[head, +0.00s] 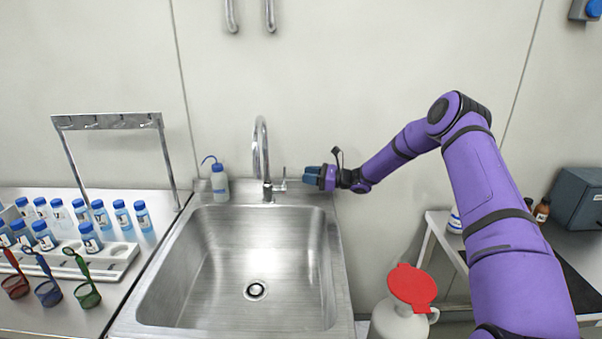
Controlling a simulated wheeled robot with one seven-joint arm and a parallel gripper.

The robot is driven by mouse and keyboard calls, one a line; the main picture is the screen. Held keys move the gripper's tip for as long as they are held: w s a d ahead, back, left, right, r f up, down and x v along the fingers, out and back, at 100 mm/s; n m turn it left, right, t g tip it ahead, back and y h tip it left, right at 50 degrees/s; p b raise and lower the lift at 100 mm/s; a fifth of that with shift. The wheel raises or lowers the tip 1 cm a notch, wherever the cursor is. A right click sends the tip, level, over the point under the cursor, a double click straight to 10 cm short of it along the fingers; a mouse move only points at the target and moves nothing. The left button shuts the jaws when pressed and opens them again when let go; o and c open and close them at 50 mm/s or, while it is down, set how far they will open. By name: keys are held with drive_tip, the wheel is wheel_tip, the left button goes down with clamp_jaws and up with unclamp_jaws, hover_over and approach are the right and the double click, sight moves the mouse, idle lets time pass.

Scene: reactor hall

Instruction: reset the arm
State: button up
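My purple arm (500,220) rises from the lower right, bends at a high elbow and reaches left toward the back of the sink. My gripper (312,175) is at the back right of the sink, just right of the faucet handle (281,183). Its bluish fingers point left. They look close together, but the view is too small to show whether they are open or shut. I see nothing held in them. Whether the fingers touch the handle cannot be told.
The steel sink (215,245) with its tall faucet (262,150) is in the middle. A wash bottle (219,183) stands left of the faucet. Racked blue-capped bottles (122,213) and colored baskets (88,294) crowd the left counter. A red-lidded container (412,288) stands right of the sink.

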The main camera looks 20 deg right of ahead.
drive_tip(key=s+a+r+n+g+h, duration=0.2)
drive_tip(key=s+a+r+n+g, duration=0.15)
drive_tip(key=s+r, duration=0.35)
drive_tip(key=s+a+r+n+g+h, duration=0.25)
drive_tip(key=s+r+n, duration=0.25)
drive_tip(key=s+r, duration=0.25)
drive_tip(key=s+a+r+n+g+h, duration=0.2)
drive_tip(key=s+a+r+n, duration=0.25)
drive_tip(key=s+r, duration=0.3)
drive_tip(key=s+d+r+n+t+h, duration=0.1)
drive_tip(key=s+d+r+n+h, duration=0.1)
drive_tip(key=s, duration=0.9)
drive_tip(key=s+d+r+n+t+h, duration=0.1)
drive_tip(key=s+d+n+h, duration=0.3)
drive_tip(key=s, duration=0.7)
drive_tip(key=s+d+r+n+t+h, duration=0.2)
drive_tip(key=s+d+r+n+h, duration=0.1)
drive_tip(key=s, duration=0.8)
drive_tip(key=shift+s+r, duration=0.25)
drive_tip(key=shift+r, duration=0.3)
drive_tip(key=shift+o, duration=0.5)
drive_tip(key=shift+s+d+f+h, duration=0.15)
drive_tip(key=shift+s+d+h, duration=0.15)
drive_tip(key=shift+s, duration=0.2)
